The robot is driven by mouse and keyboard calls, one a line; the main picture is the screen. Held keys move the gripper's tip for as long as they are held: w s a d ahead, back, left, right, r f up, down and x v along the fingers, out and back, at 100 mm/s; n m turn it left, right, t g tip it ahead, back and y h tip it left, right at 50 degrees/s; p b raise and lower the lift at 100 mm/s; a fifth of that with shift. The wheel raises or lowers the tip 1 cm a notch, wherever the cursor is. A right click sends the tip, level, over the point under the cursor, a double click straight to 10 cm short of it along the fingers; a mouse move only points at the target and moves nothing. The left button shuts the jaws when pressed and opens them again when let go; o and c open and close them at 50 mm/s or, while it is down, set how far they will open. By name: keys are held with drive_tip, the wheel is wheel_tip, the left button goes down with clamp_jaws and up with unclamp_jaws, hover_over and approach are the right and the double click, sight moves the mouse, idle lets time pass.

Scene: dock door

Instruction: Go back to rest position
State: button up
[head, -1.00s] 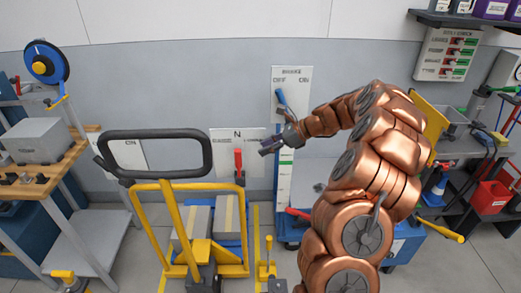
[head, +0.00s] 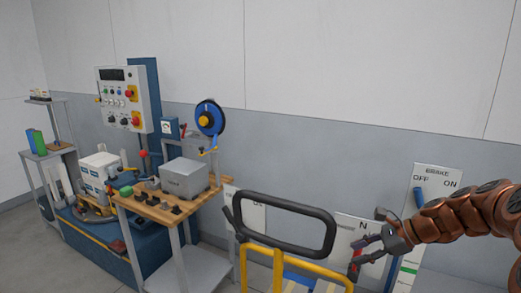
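My gripper (head: 366,236) is at the right of the head view, at the end of my copper-coloured arm that reaches in from the right edge. Its dark fingers point left and stand apart, with nothing seen between them. It overlaps the panel marked N (head: 349,226) in the picture. A red lever (head: 355,270) on that panel shows just below the fingers; I cannot tell the gap between them. The blue lever (head: 418,197) of the brake panel (head: 438,178) shows above my wrist, near OFF.
A yellow cart with a black loop handle (head: 285,200) stands left of my gripper. Further left are a wooden-topped bench (head: 158,212) with a grey box (head: 184,178), a control panel (head: 122,98) and a blue reel (head: 209,118). The wall above is bare.

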drive_tip(key=s+a+r+n+g+h, duration=0.2)
drive_tip(key=s+a+n+g+h, duration=0.15)
drive_tip(key=s+a+n, duration=0.9)
drive_tip(key=s+d+f+n+h, duration=0.1)
drive_tip(key=s+n, duration=0.1)
drive_tip(key=s, duration=0.5)
drive_tip(key=s+d+f+n+g+h, duration=0.1)
drive_tip(key=s+n+h, duration=0.1)
drive_tip(key=s, duration=0.6)
drive_tip(key=s+d+f+n+g+h, duration=0.1)
drive_tip(key=s+n+h, duration=0.1)
drive_tip(key=s, duration=0.6)
drive_tip(key=shift+s+d+f+n, duration=0.25)
drive_tip(key=shift+n, duration=0.3)
